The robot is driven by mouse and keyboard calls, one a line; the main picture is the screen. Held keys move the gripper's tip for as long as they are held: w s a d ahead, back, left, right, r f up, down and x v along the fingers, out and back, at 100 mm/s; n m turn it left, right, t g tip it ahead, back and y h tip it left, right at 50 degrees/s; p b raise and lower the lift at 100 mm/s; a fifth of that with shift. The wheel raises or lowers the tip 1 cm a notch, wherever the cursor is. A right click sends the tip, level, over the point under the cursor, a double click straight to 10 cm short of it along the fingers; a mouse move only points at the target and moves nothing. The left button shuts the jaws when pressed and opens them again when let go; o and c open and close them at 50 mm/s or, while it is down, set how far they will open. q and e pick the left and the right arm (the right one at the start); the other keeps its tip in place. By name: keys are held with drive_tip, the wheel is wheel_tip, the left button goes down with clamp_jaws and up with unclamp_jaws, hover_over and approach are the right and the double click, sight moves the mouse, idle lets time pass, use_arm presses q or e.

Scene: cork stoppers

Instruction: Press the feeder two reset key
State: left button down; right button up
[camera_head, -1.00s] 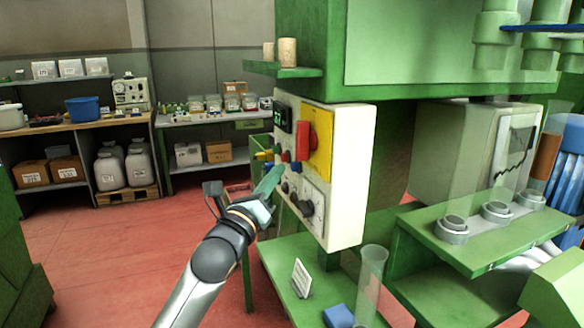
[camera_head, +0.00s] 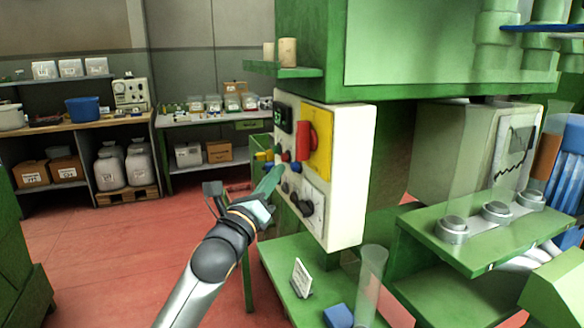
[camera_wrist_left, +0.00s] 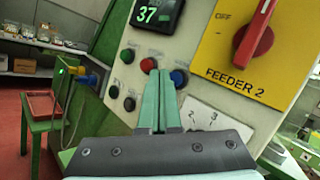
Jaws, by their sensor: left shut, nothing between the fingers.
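The control box (camera_head: 345,185) has a pale front with a dark display (camera_wrist_left: 157,14) reading 37. A yellow plate (camera_wrist_left: 215,50) marked FEEDER 2 carries a red rotary handle (camera_wrist_left: 254,38). Below the display are a red button (camera_wrist_left: 147,65), a blue button (camera_wrist_left: 178,78) and several black ones. I cannot read a reset label. My left gripper (camera_head: 275,177) is shut and empty, pointing at this panel. In the wrist view its fingertips (camera_wrist_left: 160,74) appear between the red and blue buttons, overlapping the blue one's edge. I cannot tell whether they touch. My right gripper is out of view.
A green shelf (camera_head: 285,71) with corks juts out above the box. Below is a green bench (camera_head: 285,268) with a white card (camera_head: 302,278), a blue block (camera_head: 338,316) and a clear tube (camera_head: 370,285). Red floor (camera_head: 110,250) lies open at left.

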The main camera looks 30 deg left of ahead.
use_arm(q)
drive_tip(key=shift+w, duration=0.1)
drive_tip(key=shift+w+d, duration=0.25)
drive_tip(key=shift+d, duration=0.05)
drive_tip(key=shift+w+d+p, duration=0.25)
drive_tip(key=shift+w+p, duration=0.05)
drive_tip(key=shift+p, duration=0.05)
idle(0.9)
drive_tip(key=shift+s+a, duration=0.1)
idle(0.3)
drive_tip(key=shift+s+a, duration=0.45)
drive_tip(key=shift+s, duration=0.1)
drive_tip(key=s+a+p, duration=0.1)
drive_tip(key=s+a, duration=0.2)
drive_tip(key=shift+s+a, duration=0.1)
drive_tip(key=shift+s, duration=0.3)
